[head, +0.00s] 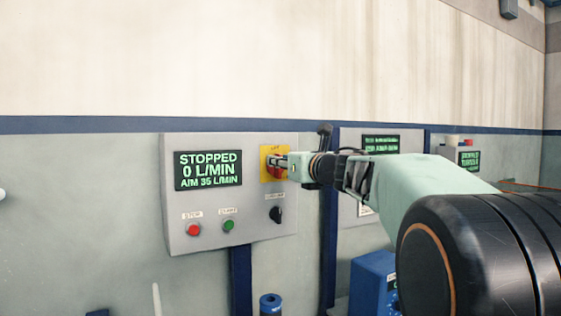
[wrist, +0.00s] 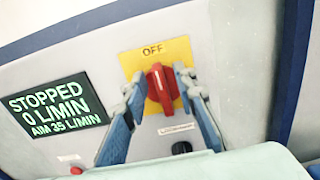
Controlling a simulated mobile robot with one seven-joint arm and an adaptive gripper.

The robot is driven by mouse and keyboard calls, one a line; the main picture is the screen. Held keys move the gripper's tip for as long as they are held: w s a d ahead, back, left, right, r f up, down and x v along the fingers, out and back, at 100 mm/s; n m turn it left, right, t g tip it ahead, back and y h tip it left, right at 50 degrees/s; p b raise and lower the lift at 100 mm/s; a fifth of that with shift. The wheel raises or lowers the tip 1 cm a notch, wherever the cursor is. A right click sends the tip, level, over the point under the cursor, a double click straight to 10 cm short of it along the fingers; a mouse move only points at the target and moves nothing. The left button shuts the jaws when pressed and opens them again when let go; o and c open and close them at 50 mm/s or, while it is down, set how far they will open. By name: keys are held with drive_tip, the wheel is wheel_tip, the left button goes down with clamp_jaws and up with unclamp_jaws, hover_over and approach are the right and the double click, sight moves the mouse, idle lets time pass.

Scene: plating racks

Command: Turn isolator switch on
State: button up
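The isolator switch is a red rotary handle (wrist: 161,88) on a yellow plate (wrist: 178,50) marked OFF. Its handle stands nearly upright, slightly tilted. In the head view the switch (head: 270,171) sits at the upper right of a grey control panel (head: 205,260), partly hidden by my gripper (head: 281,161). In the wrist view my gripper (wrist: 160,82) has one finger on each side of the red handle, the fingers apart. The tips are very close to the handle; I cannot tell whether they touch it. The display (wrist: 58,108) reads STOPPED, 0 L/MIN, AIM 35 L/MIN.
Below the display are a red button (head: 194,230) and a green button (head: 228,225). A black knob (head: 276,214) sits under the switch. A second panel (head: 348,212) stands to the right, with a blue box (head: 372,285) below.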

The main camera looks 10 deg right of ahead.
clamp_jaws()
drive_tip(key=shift+w+d+f+m+p, duration=0.1)
drive_tip(key=shift+d+f+m+p, duration=0.15)
drive_tip(key=shift+m+p, duration=1.95)
drive_tip(key=shift+w+d+f+m+p, duration=0.1)
drive_tip(key=shift+d+f+m+p, duration=0.3)
drive_tip(key=shift+m, duration=3.4)
drive_tip(key=shift+w+d+f+m+p, duration=0.15)
drive_tip(key=shift+m+p, duration=1.25)
drive_tip(key=shift+m, duration=1.6)
drive_tip(key=shift+s, duration=0.1)
drive_tip(key=shift+o, duration=0.2)
unclamp_jaws()
